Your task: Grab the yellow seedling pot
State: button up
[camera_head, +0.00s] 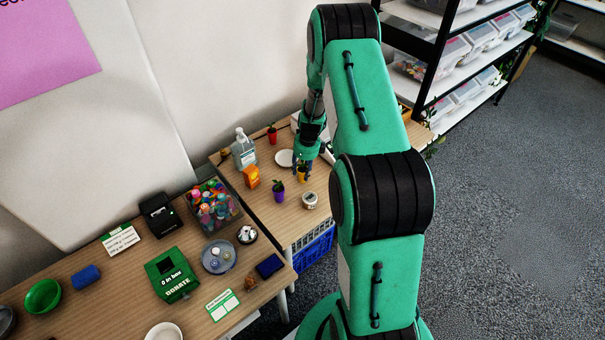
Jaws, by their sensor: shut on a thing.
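The yellow seedling pot (303,175) stands on the right-hand table, small in the head view, with a bit of green at its top. My gripper (303,168) reaches down over it and is shut on it. My fingers hide part of the pot. I cannot tell whether the pot touches the table. A purple seedling pot (278,194) stands just to the left and nearer. A red seedling pot (272,135) stands farther back near the wall.
A green donation box (172,275) stands on the left table. Shelves (455,60) rise at the right.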

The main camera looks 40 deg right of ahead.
aim_at(302, 169)
jog(key=shift+r+p, duration=0.8)
jog(key=shift+r, duration=4.2)
